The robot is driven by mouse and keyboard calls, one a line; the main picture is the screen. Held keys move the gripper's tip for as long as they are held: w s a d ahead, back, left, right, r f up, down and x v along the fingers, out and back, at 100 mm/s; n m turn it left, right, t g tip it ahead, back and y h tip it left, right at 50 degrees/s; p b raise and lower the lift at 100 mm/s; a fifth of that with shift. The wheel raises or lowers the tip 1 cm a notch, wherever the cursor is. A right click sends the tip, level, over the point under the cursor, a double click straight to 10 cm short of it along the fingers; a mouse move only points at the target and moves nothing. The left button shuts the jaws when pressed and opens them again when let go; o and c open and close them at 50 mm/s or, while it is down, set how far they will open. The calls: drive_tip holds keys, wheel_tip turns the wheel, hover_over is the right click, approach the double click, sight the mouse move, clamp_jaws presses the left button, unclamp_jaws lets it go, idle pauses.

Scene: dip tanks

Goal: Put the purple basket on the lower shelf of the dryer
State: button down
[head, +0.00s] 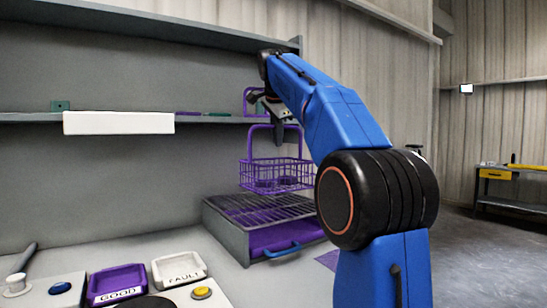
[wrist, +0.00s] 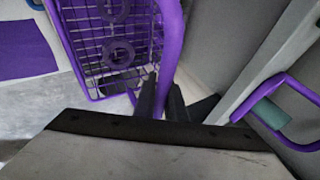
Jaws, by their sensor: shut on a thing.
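The purple wire basket (head: 276,174) hangs upright by its tall handle from my gripper (head: 277,122), which is shut on the top of that handle. In the wrist view the basket (wrist: 120,45) is at upper left, with purple ring-shaped parts inside, and the dark fingers (wrist: 160,100) are against its handle. Below the basket in the head view is a grey open-topped unit with a wire rack (head: 262,208), a purple surface under the rack and a blue front handle (head: 282,250). The basket appears above the rack, apart from it. I cannot tell which part is the dryer's lower shelf.
A grey wall shelf (head: 30,118) runs behind, with a white panel (head: 118,123) on its front. Another purple handle with a green piece (wrist: 290,108) is close at right in the wrist view. A purple GOOD tray (head: 117,284) and white FAULT tray (head: 180,269) sit at front left.

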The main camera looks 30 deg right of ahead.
drive_tip(key=shift+w+f, duration=0.35)
drive_tip(key=shift+f, duration=0.75)
drive_tip(key=shift+w+f, duration=0.35)
drive_tip(key=shift+f, duration=0.7)
drive_tip(key=shift+w+f, duration=0.35)
drive_tip(key=shift+f, duration=0.95)
drive_tip(key=c, duration=1.8)
unclamp_jaws()
